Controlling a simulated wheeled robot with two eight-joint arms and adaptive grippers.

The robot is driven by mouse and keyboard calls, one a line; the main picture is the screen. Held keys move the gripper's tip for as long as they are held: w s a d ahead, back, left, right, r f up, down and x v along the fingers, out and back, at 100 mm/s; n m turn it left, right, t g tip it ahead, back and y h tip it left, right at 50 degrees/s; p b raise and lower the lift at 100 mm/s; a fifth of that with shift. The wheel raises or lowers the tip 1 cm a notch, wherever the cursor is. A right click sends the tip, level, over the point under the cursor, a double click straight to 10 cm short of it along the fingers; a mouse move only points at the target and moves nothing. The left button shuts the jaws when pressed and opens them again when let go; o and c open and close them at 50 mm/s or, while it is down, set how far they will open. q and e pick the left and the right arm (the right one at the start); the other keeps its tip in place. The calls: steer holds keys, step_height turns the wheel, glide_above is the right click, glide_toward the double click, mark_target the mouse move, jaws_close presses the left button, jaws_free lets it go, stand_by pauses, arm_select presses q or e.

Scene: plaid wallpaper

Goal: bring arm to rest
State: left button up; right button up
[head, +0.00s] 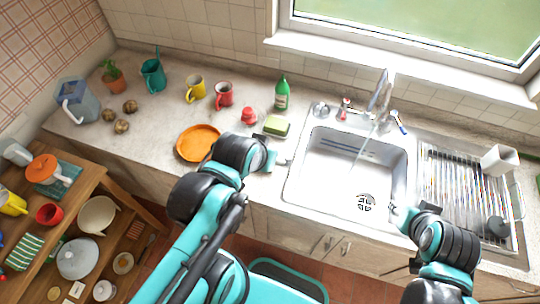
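My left arm comes in from the bottom left, and its gripper (282,160) hangs over the counter edge, just left of the sink (330,185). It is below the green-and-yellow sponge in the picture and apart from it. My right arm comes in from the bottom right, and its gripper (398,212) is at the sink's lower right corner. Both grippers are small and partly hidden by their wrists, so I cannot tell how far their fingers are apart. I see nothing held in either one.
A dish rack (455,185) is right of the sink. A wooden shelf (90,185) with dishes is at left. The faucet (378,95) is running.

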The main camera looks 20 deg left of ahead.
arm_select(q)
steer(key=shift+s+d+m, duration=0.15)
steer(key=shift+d+m, duration=0.25)
steer(key=shift+f, duration=0.1)
